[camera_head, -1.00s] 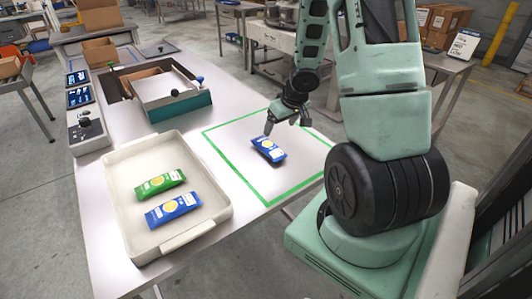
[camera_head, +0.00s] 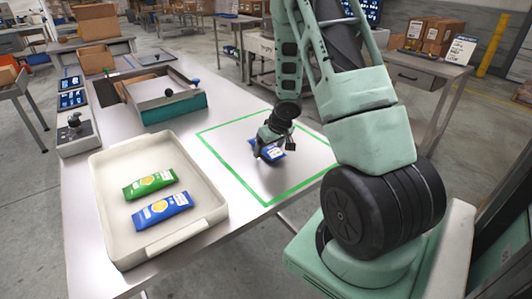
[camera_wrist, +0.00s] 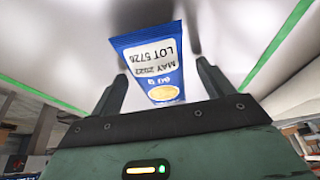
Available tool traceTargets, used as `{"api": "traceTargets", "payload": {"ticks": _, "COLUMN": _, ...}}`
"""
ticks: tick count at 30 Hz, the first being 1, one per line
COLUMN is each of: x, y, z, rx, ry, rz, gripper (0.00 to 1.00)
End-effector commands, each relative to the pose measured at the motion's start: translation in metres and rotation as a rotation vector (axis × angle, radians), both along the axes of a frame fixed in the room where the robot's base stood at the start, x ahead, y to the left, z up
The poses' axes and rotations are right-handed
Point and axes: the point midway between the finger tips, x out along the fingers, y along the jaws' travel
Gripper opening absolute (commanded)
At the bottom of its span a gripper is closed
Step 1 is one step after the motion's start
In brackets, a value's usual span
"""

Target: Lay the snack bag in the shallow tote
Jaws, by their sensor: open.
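A blue snack bag (camera_head: 275,152) lies on the table inside a green taped outline. My gripper (camera_head: 270,148) is right over it and partly hides it in the head view. In the wrist view the bag (camera_wrist: 155,62) lies between the two open fingers (camera_wrist: 160,90), with its printed lot label showing. I cannot tell whether either finger touches it. The shallow tote (camera_head: 103,225) is a cream tray at the left front of the table. A green bag (camera_head: 151,184) and another blue bag (camera_head: 163,209) lie flat in it.
The green outline (camera_head: 234,174) is otherwise clear. A teal and grey weigher (camera_head: 175,106) stands behind the tote. A control box with a joystick (camera_head: 76,136) and small screens line the left edge. Free space remains in the tote around its bags.

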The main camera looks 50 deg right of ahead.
Motion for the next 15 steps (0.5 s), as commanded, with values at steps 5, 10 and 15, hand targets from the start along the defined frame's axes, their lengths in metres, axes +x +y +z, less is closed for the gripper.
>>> {"api": "traceTargets", "payload": {"ticks": 5, "x": 0.0006, "y": -0.0005, "z": -0.0007, "rx": 0.000, "ry": -0.001, "rz": -0.001, "gripper": 0.80}}
{"api": "traceTargets", "payload": {"ticks": 10, "x": 0.0004, "y": -0.0004, "z": -0.0007, "rx": 0.000, "ry": 0.000, "rz": -0.001, "gripper": 0.44}}
{"api": "traceTargets", "payload": {"ticks": 15, "x": 0.0004, "y": -0.0004, "z": -0.0006, "rx": -0.001, "ry": 0.000, "rz": -0.001, "gripper": 0.27}}
